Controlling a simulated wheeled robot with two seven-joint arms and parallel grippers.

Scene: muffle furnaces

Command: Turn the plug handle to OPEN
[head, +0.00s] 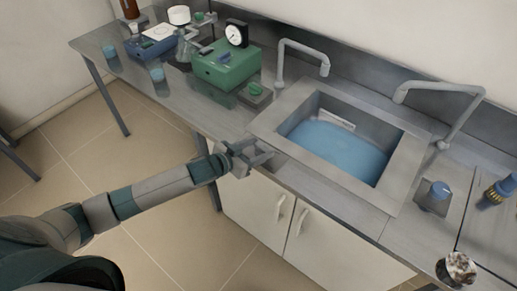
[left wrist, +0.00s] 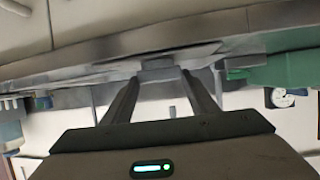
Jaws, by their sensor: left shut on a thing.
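My left gripper (head: 262,157) is at the front edge of the bench, just left of the sink. In the left wrist view its two fingers (left wrist: 157,78) are shut on a small grey block (left wrist: 157,66), which looks like the plug handle. The fingers hide much of it in the head view, and I cannot read any marking or its angle. The sink (head: 409,150) has a grey rim and holds blue water (head: 340,148). A small pale label (head: 337,118) is on its back wall. My right gripper is not in view.
Two grey taps (head: 303,52) (head: 440,88) stand behind the sink. A green box with a dial (head: 227,65) and a small green-topped block (head: 255,94) stand left of it. White cupboard doors (head: 310,240) are below.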

